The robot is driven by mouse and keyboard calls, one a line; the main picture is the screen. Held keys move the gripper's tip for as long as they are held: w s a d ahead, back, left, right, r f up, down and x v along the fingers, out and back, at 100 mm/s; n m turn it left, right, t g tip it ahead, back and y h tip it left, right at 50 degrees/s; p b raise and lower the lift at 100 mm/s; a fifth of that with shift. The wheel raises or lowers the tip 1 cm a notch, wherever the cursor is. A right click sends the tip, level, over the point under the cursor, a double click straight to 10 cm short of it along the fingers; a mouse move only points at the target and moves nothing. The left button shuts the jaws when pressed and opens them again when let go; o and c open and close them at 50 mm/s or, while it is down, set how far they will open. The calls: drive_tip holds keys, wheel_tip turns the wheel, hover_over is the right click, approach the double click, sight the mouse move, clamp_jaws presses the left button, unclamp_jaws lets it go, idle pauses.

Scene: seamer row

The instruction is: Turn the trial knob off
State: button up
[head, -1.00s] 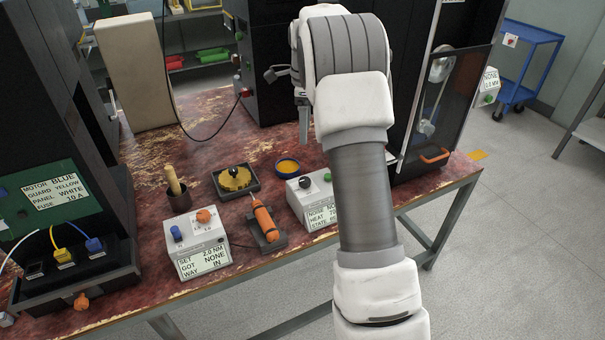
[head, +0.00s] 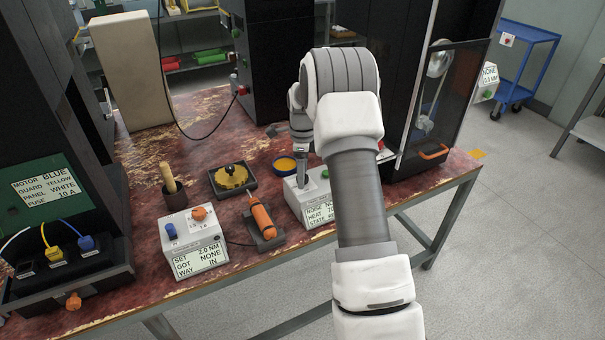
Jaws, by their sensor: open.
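A white control box (head: 296,205) stands on the bench, with a display that reads NOISE, HEAT and STATE; the values are partly cut off by my arm. No label reading "trial" is legible, so I cannot confirm which knob is the trial knob. The box's black knob, on the left of its top, is now hidden behind my gripper. A green button (head: 325,173) shows to the right. My gripper (head: 302,184) points down at the knob's place, open; whether it touches or surrounds the knob cannot be seen.
A second white box (head: 193,240) with blue and orange knobs stands to the left. An orange tool (head: 263,217) in a cradle lies between the boxes. A yellow dish (head: 285,165) and a black tray (head: 220,186) with a yellow part sit behind. A dark machine stands at right.

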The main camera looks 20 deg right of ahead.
clamp_jaws()
idle(0.4)
drive_tip(key=shift+n, duration=0.3)
drive_tip(key=n+p, duration=0.1)
drive_tip(key=n, duration=0.2)
drive_tip(key=shift+n, duration=0.4)
drive_tip(key=n, duration=0.4)
drive_tip(key=shift+p, duration=0.35)
drive_tip(key=n, duration=0.5)
drive_tip(key=shift+n+p, duration=0.3)
drive_tip(key=shift+n, duration=2)
drive_tip(key=shift+w, duration=0.1)
